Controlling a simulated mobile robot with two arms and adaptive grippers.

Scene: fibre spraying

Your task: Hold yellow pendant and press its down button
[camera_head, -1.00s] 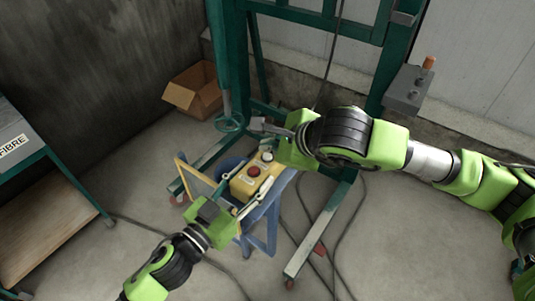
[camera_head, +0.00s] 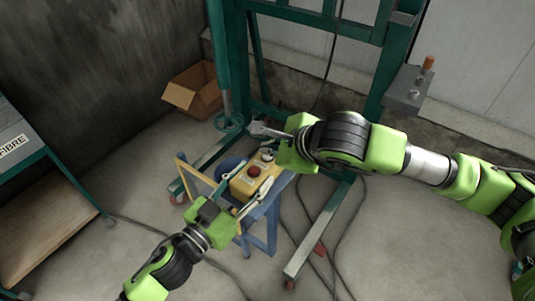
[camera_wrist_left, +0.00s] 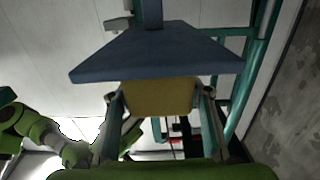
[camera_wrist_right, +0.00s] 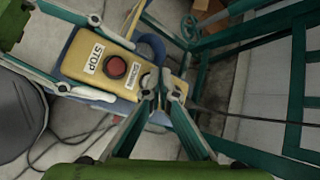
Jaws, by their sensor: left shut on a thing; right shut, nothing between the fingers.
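The yellow pendant (camera_head: 243,187) has a red button (camera_head: 253,170) beside a STOP label and a pale button (camera_head: 267,155) near a DOWN label, readable in the right wrist view (camera_wrist_right: 88,57). My left gripper (camera_head: 242,190) is shut around the pendant's sides; the left wrist view shows the yellow body (camera_wrist_left: 158,97) between its fingers. My right gripper (camera_head: 258,129) is shut and empty. In the right wrist view its fingertips (camera_wrist_right: 163,82) overlap the pale button at the DOWN end. I cannot tell whether they touch it.
A blue stool (camera_head: 271,212) stands at the pendant. A green wheeled frame (camera_head: 335,205) rises behind it, with cables on the floor. A cardboard box (camera_head: 194,91) lies by the back wall. A bench marked FIBRE (camera_head: 18,150) is at left.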

